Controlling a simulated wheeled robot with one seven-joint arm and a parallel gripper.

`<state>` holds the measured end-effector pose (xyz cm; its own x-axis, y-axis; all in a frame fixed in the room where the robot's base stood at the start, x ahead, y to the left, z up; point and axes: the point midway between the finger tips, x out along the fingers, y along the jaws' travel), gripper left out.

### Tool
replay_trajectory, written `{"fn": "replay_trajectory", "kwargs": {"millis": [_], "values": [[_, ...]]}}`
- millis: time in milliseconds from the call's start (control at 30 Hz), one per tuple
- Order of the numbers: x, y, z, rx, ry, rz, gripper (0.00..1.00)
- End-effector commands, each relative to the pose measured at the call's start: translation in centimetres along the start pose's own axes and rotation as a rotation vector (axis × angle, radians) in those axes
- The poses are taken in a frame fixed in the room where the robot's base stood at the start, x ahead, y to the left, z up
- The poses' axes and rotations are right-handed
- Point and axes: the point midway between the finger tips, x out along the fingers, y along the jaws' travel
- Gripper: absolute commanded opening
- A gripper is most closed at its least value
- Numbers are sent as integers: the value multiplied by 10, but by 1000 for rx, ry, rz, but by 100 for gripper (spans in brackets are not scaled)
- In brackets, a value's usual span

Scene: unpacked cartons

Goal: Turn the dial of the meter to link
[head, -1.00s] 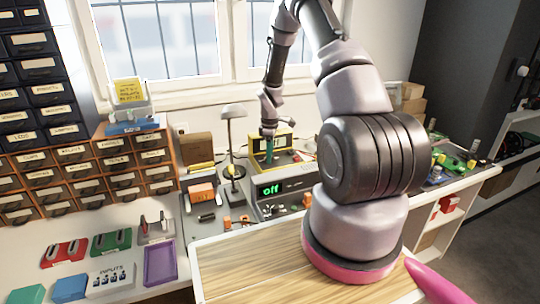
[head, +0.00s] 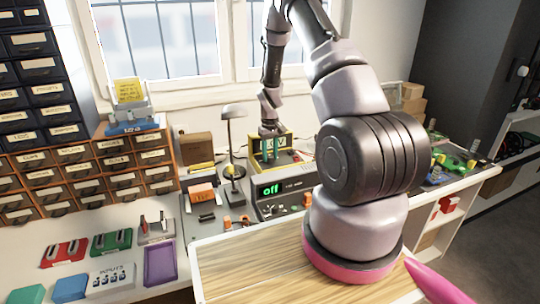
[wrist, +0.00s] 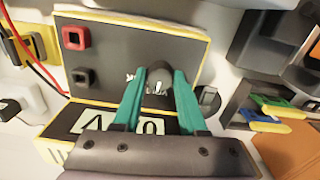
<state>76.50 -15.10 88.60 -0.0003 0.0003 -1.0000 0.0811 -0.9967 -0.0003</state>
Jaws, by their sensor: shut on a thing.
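The meter (head: 291,141) is a black box with yellow edges at the back of the bench in the head view. In the wrist view its dark face (wrist: 115,42) fills the top middle, with a red and a black socket on the left. Its pale display (wrist: 150,126) is partly hidden by my fingers. The dial (wrist: 159,74) is a round dark knob with a light mark. My gripper (wrist: 160,82) has its two green fingers on either side of the dial, shut on it. In the head view my gripper (head: 271,154) hides the dial. White lettering beside the dial is too covered to read.
A unit showing green "off" (head: 270,190) stands in front of the meter. A lamp (head: 234,150) stands to its left. Red and black leads (wrist: 38,65) run at the left in the wrist view. The wooden board (head: 245,268) in front is bare.

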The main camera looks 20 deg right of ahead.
Motion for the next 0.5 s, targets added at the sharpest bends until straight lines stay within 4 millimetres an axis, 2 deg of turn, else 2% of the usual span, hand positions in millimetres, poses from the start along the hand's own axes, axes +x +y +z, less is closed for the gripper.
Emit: {"fn": "replay_trajectory", "kwargs": {"millis": [500], "values": [[0, 0, -1, 488, 2, 1, 0]]}}
